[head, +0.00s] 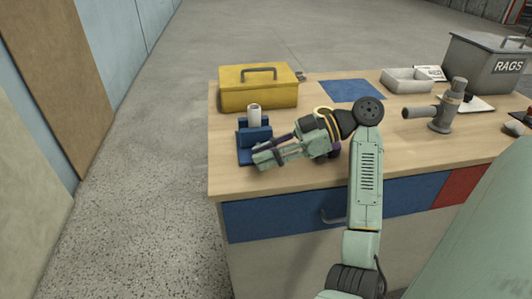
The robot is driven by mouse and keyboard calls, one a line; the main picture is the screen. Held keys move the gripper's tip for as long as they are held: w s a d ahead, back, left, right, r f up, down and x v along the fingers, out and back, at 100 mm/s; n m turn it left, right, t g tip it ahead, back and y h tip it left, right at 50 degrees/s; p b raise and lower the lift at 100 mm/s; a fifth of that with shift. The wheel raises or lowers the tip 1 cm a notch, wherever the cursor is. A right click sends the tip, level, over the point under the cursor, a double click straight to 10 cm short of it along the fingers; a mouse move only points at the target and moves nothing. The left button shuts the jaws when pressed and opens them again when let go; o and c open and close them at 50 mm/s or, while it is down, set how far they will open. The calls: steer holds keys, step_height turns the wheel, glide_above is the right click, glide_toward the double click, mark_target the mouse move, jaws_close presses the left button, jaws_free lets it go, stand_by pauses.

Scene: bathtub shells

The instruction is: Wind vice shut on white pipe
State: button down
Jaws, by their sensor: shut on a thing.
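The blue vice (246,134) stands near the left end of the bench, close to its edge. The white pipe (254,115) stands upright in the top of the vice, between its jaws. Any gap between jaws and pipe is too small to tell. My gripper (259,159) reaches in from the right, low at the near side of the vice, with its fingers pointing left. It is shut on the vice handle, which the fingers mostly hide. The lower front of the vice is also hidden.
A yellow toolbox (258,95) stands close behind the vice. A blue mat (351,90) lies at the back. A grey stand with a side arm (440,112), a pale tray (407,81) and a grey rags bin (480,65) are to the right. The bench's front left corner is clear.

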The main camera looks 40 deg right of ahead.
steer(key=shift+s+a+f, duration=0.1)
steer(key=shift+s+a, duration=0.05)
steer(key=shift+a, duration=0.05)
steer(key=c, duration=1.5)
jaws_free()
steer(key=shift+s, duration=0.1)
steer(key=shift+r, duration=0.65)
step_height(320, 180, up, 9)
steer(key=shift+f, duration=0.1)
